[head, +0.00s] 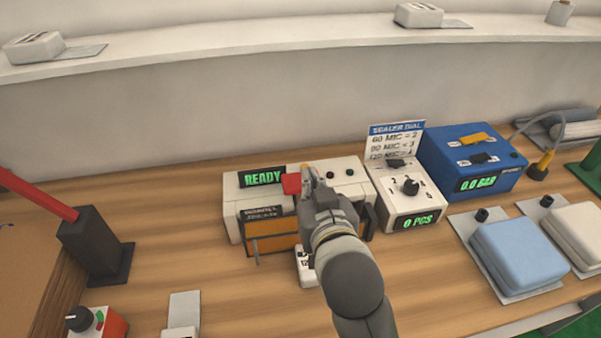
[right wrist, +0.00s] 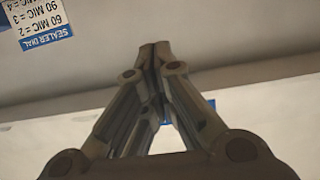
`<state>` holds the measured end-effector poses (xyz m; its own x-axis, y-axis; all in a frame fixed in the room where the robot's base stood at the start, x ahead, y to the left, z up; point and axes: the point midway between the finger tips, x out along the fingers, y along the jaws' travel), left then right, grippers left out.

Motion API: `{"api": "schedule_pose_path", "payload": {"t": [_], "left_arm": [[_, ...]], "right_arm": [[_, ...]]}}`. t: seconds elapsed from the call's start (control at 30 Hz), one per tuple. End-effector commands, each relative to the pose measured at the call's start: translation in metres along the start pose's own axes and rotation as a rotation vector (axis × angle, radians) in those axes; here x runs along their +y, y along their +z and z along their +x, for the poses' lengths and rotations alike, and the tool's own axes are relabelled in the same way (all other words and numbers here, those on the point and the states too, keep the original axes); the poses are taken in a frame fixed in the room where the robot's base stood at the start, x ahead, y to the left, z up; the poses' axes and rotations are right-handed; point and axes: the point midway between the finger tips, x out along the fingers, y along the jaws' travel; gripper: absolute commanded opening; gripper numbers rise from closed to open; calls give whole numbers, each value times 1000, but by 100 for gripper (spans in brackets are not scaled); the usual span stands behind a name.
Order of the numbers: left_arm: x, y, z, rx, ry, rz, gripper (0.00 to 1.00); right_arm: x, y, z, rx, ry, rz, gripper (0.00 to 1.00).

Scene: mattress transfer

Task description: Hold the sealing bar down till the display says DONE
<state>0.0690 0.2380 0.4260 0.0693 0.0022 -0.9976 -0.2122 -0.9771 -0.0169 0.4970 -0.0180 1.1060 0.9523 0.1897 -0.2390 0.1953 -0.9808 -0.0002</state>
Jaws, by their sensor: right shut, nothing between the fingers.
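The white sealer (head: 236,212) stands on the wooden bench, and its display (head: 263,178) reads READY in green. A red piece (head: 291,184) shows on the sealer's top, just left of my right gripper. I cannot tell the sealing bar's full outline, as my right arm covers part of the sealer. My right gripper (head: 306,172) is over the sealer, shut and empty, with its tips close to the red piece; contact is unclear. In the right wrist view its fingertips (right wrist: 155,48) meet. My left gripper is not in view.
A white dial box (head: 410,200) reading 0 PCS, with a sealer dial card (head: 396,142) behind, stands right of the sealer. A blue box (head: 470,155) reads 0.0 BAR. A blue pad (head: 515,258) lies front right. A dark post (head: 92,245) with a red bar stands left.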

Motion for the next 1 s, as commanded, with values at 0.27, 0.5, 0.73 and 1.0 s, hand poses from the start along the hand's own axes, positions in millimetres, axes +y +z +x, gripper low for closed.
{"api": "schedule_pose_path", "payload": {"t": [0.27,0.5,0.73,1.0], "left_arm": [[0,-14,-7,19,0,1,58],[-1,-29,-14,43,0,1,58],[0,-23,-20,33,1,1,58],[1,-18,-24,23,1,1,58]], "right_arm": [[0,-1,33,-1,1,-3,0],[1,-2,71,-1,1,-2,0],[1,5,101,-6,1,-2,0],[0,36,107,-2,0,-1,0]]}}
